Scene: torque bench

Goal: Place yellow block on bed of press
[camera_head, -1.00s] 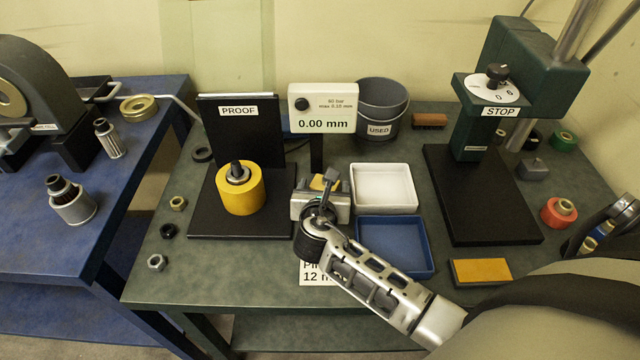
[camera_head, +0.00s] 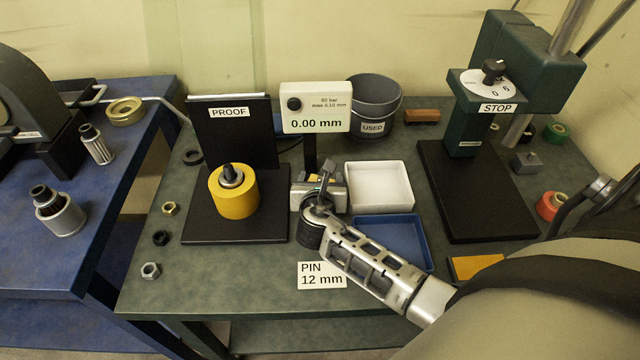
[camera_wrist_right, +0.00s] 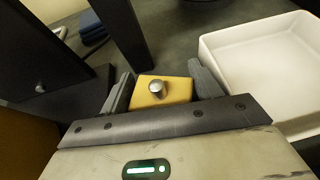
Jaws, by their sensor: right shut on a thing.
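The yellow block (camera_wrist_right: 160,91) is between the two fingers in the right wrist view, with a round silver knob on its top face. My right gripper (camera_head: 318,185) is shut on it, over the bench behind the PIN label. In the head view the block is mostly hidden by the gripper. Whether it touches the bench I cannot tell. The green press (camera_head: 470,130) marked STOP stands at the right, with a bare black bed (camera_head: 475,205). My left gripper is not in view.
A black PROOF stand (camera_head: 200,230) holds a yellow cylinder (camera_head: 233,195). A readout (camera_head: 316,108) shows 0.00 mm. A white tray (camera_head: 380,187) and blue tray (camera_head: 395,250) lie between gripper and press. A flat yellow piece (camera_head: 478,267) lies before the press.

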